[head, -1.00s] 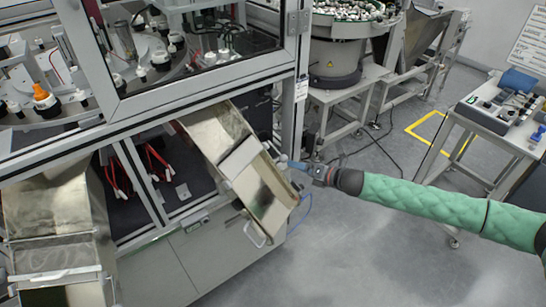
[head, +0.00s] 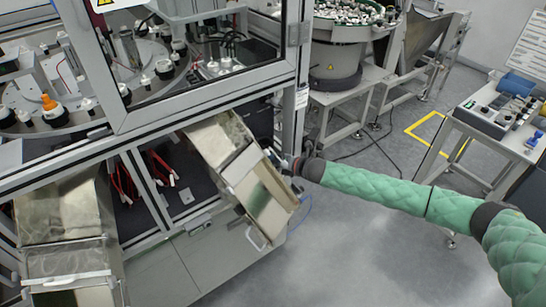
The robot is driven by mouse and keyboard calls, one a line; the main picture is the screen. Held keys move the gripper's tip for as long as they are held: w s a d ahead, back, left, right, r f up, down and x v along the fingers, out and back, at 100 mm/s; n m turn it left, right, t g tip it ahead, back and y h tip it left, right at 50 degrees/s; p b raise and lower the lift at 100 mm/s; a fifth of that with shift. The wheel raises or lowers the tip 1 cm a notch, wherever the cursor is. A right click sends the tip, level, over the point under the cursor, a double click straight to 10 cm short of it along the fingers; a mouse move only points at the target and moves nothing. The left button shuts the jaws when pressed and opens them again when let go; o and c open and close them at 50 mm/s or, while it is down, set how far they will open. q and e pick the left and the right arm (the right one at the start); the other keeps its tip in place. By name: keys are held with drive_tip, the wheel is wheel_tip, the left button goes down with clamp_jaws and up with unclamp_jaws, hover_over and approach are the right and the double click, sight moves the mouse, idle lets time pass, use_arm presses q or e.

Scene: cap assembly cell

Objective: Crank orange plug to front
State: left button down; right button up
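The orange plug (head: 47,101) stands upright on a dark-and-white fitting on the round indexing table (head: 70,118), inside the framed machine at the upper left. Several white fittings stand around it on the same table. My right gripper (head: 284,163) is at the right edge of the upper metal chute, far from the orange plug. It is small and partly hidden by its own wrist, so I cannot tell whether it is open or touches the chute. My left gripper is not in view. No crank handle can be made out clearly.
The metal chute (head: 225,143) slopes out of the machine front. A second chute (head: 65,208) stands at lower left. A bowl feeder (head: 338,45) is behind, and a control-box table (head: 485,115) is at right. The floor (head: 350,255) in front is clear.

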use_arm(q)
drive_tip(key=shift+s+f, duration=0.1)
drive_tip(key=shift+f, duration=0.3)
use_arm(e)
drive_tip(key=shift+w+a, duration=0.1)
drive_tip(key=shift+a, duration=0.05)
drive_tip(key=c, duration=1)
drive_tip(key=shift+f, duration=0.15)
